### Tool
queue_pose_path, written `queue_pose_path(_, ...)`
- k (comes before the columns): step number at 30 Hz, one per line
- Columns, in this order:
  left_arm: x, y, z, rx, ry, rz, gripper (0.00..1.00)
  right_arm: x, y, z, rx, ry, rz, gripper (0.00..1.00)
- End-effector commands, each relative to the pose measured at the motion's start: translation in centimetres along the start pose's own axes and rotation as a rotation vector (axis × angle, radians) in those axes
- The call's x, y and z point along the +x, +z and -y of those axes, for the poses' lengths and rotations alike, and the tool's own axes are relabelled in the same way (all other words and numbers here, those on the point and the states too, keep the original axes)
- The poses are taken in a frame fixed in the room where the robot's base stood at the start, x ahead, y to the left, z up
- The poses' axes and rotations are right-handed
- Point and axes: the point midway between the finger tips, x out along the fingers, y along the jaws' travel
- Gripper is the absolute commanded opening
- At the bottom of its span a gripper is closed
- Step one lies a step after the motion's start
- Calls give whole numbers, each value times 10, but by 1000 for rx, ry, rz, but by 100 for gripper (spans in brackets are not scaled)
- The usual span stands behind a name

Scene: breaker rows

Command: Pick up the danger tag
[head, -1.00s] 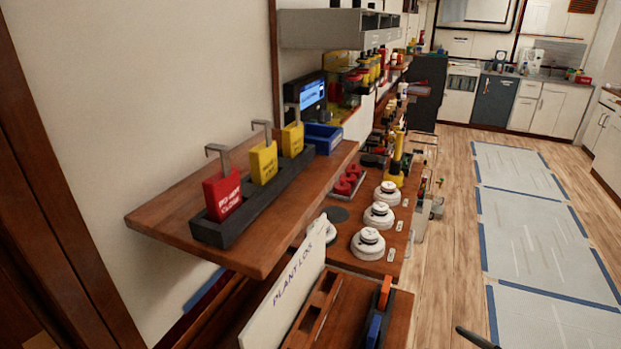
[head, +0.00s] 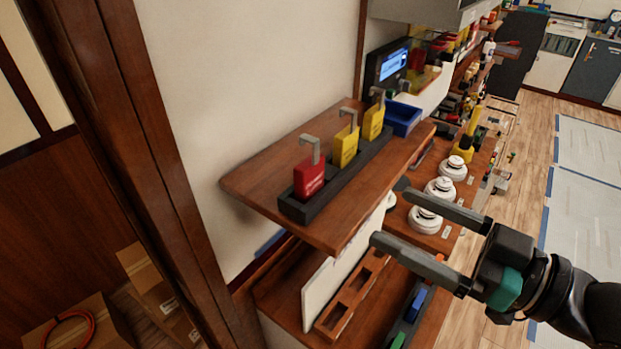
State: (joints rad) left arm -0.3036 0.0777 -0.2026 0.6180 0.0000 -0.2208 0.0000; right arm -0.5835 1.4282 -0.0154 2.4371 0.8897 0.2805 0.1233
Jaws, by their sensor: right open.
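A red tag (head: 309,179) with a grey hook on top stands in the near end of a long black holder (head: 302,211) on a wooden shelf. Its white lettering is too small to read now; I take it as the danger tag. Two yellow tags, a nearer one (head: 344,148) and a farther one (head: 373,122), stand behind it in the same holder, also with grey hooks. My right gripper (head: 389,213) is open and empty, to the right of the shelf's front edge and apart from the red tag. My left gripper is out of view.
Below the shelf are a white board (head: 340,262), a wooden tray (head: 352,292) and several white round devices (head: 440,189). A wooden post (head: 135,130) stands at left.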

Motion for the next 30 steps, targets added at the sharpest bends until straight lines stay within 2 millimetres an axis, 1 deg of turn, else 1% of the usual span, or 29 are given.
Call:
queue_pose_path(1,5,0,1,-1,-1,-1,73,2,1,0,-1,1,-3,98)
queue_pose_path(15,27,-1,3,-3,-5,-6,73,19,1,1,-2,-4,-4,98)
queue_pose_path(22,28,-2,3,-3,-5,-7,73,28,0,-1,-2,5,-4,98)
queue_pose_path(30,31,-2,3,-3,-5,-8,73,40,-1,0,-3,-1,-4,98)
